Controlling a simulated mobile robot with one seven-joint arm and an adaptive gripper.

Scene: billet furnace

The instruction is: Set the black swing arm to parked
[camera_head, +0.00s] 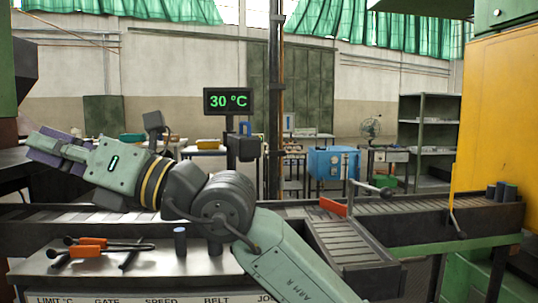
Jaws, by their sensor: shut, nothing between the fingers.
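A thin dark arm with a thick grip (372,187) stretches sideways above the roller conveyor, right of an orange-red plate (333,207). It looks like the black swing arm, but its pivot and any parked mark are too small to make out. My gripper (42,147) is at the far left, pointing left, well away from that arm. Its fingers are close together with nothing seen between them. My own arm crosses the front middle of the view.
A side roller chute (340,240) leaves the conveyor. A display (229,101) reads 30 °C.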

